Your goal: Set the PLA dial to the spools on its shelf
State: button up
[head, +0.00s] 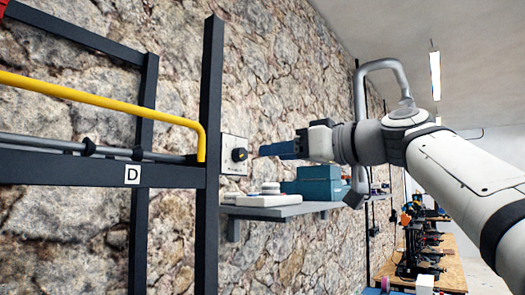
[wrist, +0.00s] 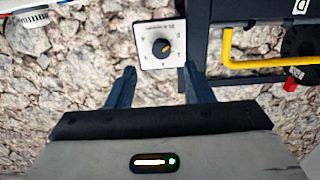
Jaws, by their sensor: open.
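The dial is a black knob (head: 239,154) on a pale square plate (head: 234,142) on the stone wall, just right of a dark rack post. In the wrist view the knob (wrist: 161,47) carries a yellow mark, slanting toward the lower right in the picture. Marks ring it on the white plate (wrist: 150,60); the print looks upside down and too small to read surely. My gripper (head: 262,151) is open and points at the dial from the right, apart from it. In the wrist view its blue fingers (wrist: 158,73) stand either side below the knob, empty.
A dark rack (head: 100,170) labelled D, with a yellow rail (head: 100,96), stands left of the dial. Below the dial, a grey wall shelf (head: 285,210) holds a teal box (head: 318,182). A workbench (head: 455,270) stands far right.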

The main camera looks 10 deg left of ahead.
aim_at(243, 153)
jog(key=p+x, duration=0.1)
jog(key=x, duration=0.1)
jog(key=p+x, duration=0.1)
jog(key=x, duration=0.2)
jog(key=p+x, duration=0.1)
jog(key=x, duration=0.1)
jog(key=shift+a+r, duration=0.35)
jog(key=shift+a, duration=0.1)
jog(key=c, duration=0.9)
jog(key=shift+w+d, duration=0.1)
jog(key=shift+d, duration=0.1)
jog(key=shift+c, duration=0.4)
jog(key=shift+a, duration=0.1)
